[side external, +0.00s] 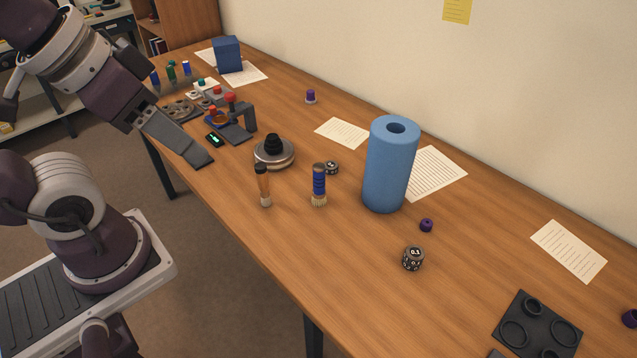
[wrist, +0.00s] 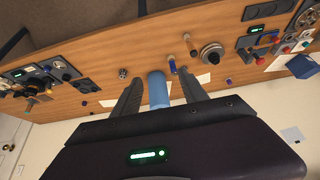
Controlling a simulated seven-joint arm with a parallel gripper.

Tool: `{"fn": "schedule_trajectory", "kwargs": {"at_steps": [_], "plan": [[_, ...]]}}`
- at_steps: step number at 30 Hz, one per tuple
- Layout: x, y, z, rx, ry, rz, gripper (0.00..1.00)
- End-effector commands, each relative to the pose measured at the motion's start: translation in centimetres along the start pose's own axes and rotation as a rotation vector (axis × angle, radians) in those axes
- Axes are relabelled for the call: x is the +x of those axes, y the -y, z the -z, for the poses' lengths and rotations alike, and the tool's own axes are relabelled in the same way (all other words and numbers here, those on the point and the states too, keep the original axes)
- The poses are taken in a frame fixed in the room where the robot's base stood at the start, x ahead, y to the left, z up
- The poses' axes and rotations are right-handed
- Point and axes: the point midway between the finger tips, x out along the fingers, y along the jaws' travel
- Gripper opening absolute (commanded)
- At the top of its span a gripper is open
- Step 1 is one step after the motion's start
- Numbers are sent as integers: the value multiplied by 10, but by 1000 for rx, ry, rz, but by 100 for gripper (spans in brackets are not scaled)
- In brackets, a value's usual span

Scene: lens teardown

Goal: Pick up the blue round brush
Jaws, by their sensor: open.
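The blue round brush (side external: 319,184) stands upright on the wooden table, bristles down, left of a large blue cylinder (side external: 390,165). In the wrist view the brush (wrist: 173,66) is small, beyond the fingers and near the cylinder (wrist: 158,90). A similar brush with an orange-brown handle and black top (side external: 264,186) stands to its left; it also shows in the wrist view (wrist: 189,44). My gripper (side external: 198,156) is open and empty, raised at the left of the side view, well away from the brush. Its two spread fingers (wrist: 159,77) show in the wrist view.
A small dark dial-like piece (side external: 332,167) sits close behind the brush. A round silver base with a black knob (side external: 274,152) is behind left. A marked black cylinder (side external: 413,258) and purple cap (side external: 426,225) lie right. The table front is fairly clear.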

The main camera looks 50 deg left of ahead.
Motion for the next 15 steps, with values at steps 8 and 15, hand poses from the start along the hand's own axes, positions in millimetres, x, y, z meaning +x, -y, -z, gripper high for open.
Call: {"fn": "schedule_trajectory", "kwargs": {"at_steps": [8, 15], "plan": [[-4, 0, 3, 0, -2, 0, 51], [-30, 20, 37, 278, 90, 85, 51]]}}
